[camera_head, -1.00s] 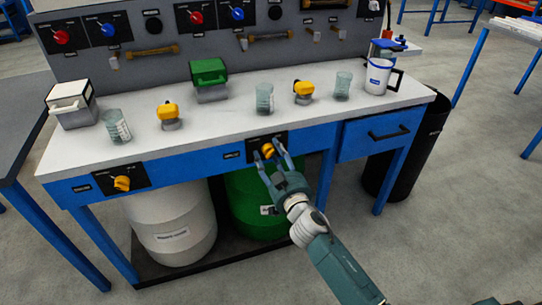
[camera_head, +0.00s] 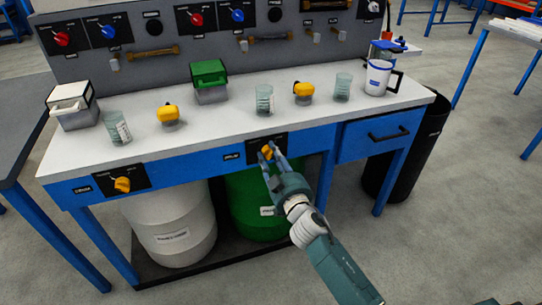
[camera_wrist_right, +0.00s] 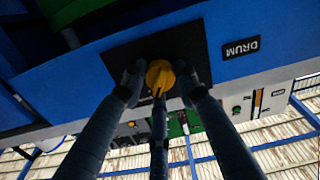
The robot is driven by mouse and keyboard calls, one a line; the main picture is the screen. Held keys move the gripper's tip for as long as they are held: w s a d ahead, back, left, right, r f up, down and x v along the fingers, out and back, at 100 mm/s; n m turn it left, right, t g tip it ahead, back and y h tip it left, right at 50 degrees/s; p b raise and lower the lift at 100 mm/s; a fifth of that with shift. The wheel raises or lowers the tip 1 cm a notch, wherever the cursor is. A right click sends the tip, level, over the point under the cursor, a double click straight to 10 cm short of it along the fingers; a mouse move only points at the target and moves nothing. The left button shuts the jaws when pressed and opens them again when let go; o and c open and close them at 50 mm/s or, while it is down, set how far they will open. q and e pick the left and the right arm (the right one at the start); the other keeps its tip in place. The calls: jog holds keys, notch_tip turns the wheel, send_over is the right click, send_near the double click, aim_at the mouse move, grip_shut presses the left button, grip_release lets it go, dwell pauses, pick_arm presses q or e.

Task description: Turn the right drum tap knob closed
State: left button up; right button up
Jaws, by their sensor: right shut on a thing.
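The right drum tap knob (camera_head: 268,152) is yellow and sits on a black plate on the blue front rail of the bench. My right gripper (camera_head: 273,157) reaches up to it from below right, its fingers around the knob. In the right wrist view the knob (camera_wrist_right: 160,76) lies between the fingertips of my right gripper (camera_wrist_right: 161,84), which are shut on it. The black plate (camera_wrist_right: 205,40) and a DRUM label (camera_wrist_right: 241,48) show behind it. My left gripper is in no view.
A second yellow knob (camera_head: 122,184) is on the rail to the left. A white drum (camera_head: 172,228) and a green drum (camera_head: 248,203) stand beneath the bench. Beakers and yellow-topped items stand on the worktop (camera_head: 222,118). A drawer (camera_head: 378,137) is to the right.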

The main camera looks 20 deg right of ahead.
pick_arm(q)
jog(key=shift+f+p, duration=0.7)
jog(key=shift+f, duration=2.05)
pick_arm(e)
jog(key=shift+d+f+n, duration=0.1)
jog(key=shift+f+n, duration=0.05)
jog(key=shift+n, duration=3.75)
jog(key=shift+d+f+n, duration=0.1)
jog(key=shift+f+n, duration=0.05)
jog(key=shift+n, duration=3.75)
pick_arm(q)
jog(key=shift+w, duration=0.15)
pick_arm(e)
jog(key=o, duration=1.2)
jog(key=shift+d+r, duration=0.1)
jog(key=shift+c, duration=0.2)
jog(key=s, duration=1.2)
jog(key=shift+d, duration=0.15)
